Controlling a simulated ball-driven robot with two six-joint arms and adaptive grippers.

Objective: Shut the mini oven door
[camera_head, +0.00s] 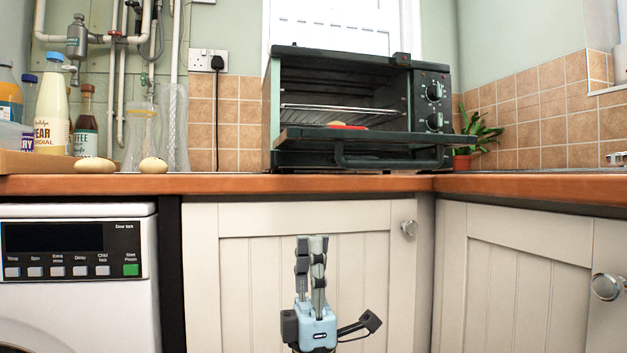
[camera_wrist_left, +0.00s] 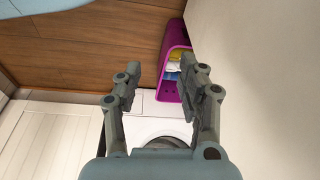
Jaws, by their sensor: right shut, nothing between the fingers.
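The mini oven (camera_head: 345,85) is dark green and stands on the counter in the head view. Its door (camera_head: 375,140) is hinged down and lies open toward me, with a handle at its front edge. The inside and a wire rack (camera_head: 325,112) are exposed. My right gripper (camera_head: 311,240) points up, shut and empty, in front of the cabinet below the counter edge, apart from the door. My left gripper (camera_wrist_left: 162,75) shows only in the left wrist view, with its fingers spread and nothing between them. The oven is not in that view.
A red-rimmed item (camera_head: 346,127) shows at the oven opening, just above the door. A potted plant (camera_head: 478,135) stands right of the oven. Bottles (camera_head: 52,105) and glass vases stand at left. The wrist view shows a magenta bin (camera_wrist_left: 174,62) and a washing machine (camera_wrist_left: 155,125).

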